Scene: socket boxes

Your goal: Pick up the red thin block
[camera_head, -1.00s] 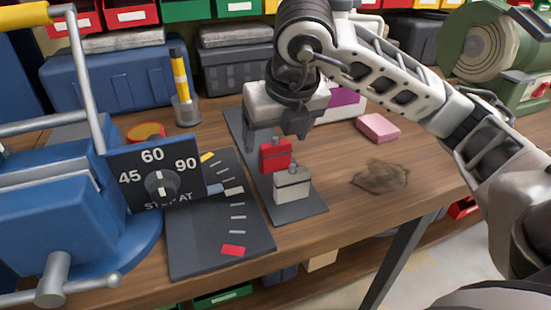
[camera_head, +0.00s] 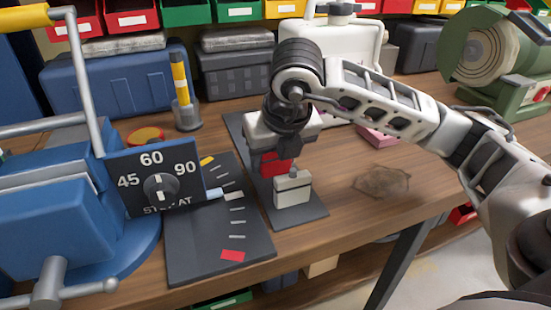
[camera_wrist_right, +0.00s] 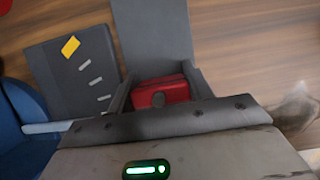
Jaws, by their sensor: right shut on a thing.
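The red thin block (camera_head: 272,164) is upright on the dark grey plate (camera_head: 311,208), just behind a white block (camera_head: 292,190) with a small knob. My right gripper (camera_head: 272,155) is over the red block from above and hides its upper part in the head view. In the right wrist view the red block (camera_wrist_right: 162,92) sits between the two fingers of my right gripper (camera_wrist_right: 160,88), which are shut on it. I cannot tell whether its base still touches the plate. My left gripper is in neither view.
A blue machine (camera_head: 75,215) with a dial panel (camera_head: 155,178) stands at the left. A dark marked plate (camera_head: 200,258) lies beside it. A pink block (camera_head: 372,137) is partly behind my right arm. A brown patch (camera_head: 383,182) lies on the clear wood at the right.

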